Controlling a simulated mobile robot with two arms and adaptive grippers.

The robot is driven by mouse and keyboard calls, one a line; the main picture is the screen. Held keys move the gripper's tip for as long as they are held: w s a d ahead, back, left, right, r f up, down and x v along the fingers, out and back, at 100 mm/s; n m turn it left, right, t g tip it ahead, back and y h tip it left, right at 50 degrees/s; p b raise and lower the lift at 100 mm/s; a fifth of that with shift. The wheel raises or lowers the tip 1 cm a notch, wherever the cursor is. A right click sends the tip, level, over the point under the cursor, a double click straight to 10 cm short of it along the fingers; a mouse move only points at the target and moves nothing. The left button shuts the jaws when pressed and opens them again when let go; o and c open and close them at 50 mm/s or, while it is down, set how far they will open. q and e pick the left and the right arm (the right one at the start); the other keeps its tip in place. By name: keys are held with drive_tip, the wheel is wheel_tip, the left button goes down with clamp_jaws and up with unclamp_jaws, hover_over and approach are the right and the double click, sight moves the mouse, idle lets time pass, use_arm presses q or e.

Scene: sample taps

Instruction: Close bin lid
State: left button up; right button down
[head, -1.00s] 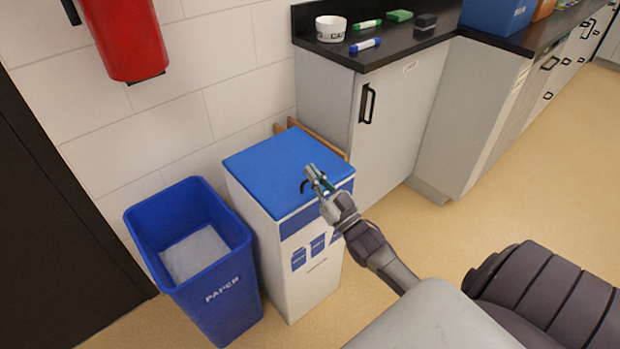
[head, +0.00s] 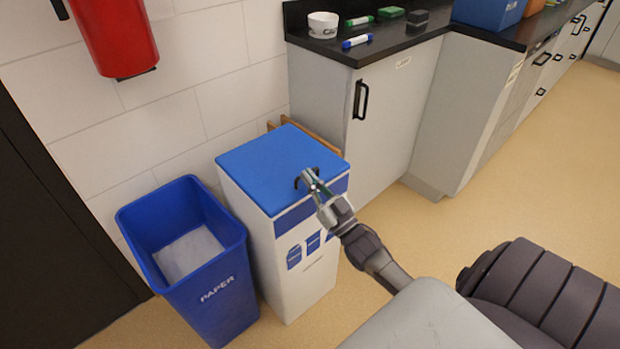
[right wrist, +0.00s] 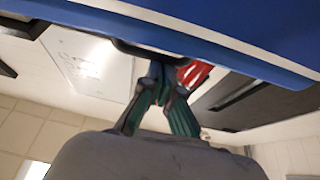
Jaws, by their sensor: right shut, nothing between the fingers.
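The bin lid (head: 275,165) is a flat blue panel lying across the top of the white bin (head: 300,260); no clear gap shows under it in the head view. My right gripper (head: 306,178) is shut and empty, at the lid's front right edge. In the right wrist view, its fingers (right wrist: 160,75) meet just beside the blue lid edge (right wrist: 230,55). I cannot tell whether they touch the lid. A dark hook-shaped part shows by the fingertips. My left gripper is not in view.
An open blue paper bin (head: 215,290) stands close on the left of the white bin. A grey cabinet (head: 390,110) with a black counter stands behind and right. A red fire extinguisher (head: 115,35) hangs on the tiled wall. The floor on the right is clear.

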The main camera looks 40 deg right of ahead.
drive_tip(key=shift+a+f, duration=0.1)
drive_tip(key=shift+f, duration=0.5)
drive_tip(key=r+v, duration=0.1)
drive_tip(key=v, duration=1.1)
drive_tip(key=a+f+g, duration=0.3)
drive_tip(key=f+g, duration=0.1)
drive_tip(key=f, duration=0.5)
drive_tip(key=a+f+g, duration=0.3)
drive_tip(key=f+g, duration=0.2)
drive_tip(key=f, duration=0.4)
drive_tip(key=s+a+f+n+g, duration=0.1)
drive_tip(key=s+a+f+g, duration=0.7)
drive_tip(key=s+f, duration=0.45)
use_arm(q)
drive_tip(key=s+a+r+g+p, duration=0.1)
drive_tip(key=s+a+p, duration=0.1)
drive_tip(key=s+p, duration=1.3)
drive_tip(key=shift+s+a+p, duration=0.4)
drive_tip(key=shift+p, duration=0.1)
use_arm(e)
drive_tip(key=s+f+n+g, duration=0.1)
drive_tip(key=s+g, duration=0.4)
drive_tip(key=s, duration=1.5)
drive_tip(key=shift+f+h, duration=0.4)
drive_tip(key=shift+f, duration=0.25)
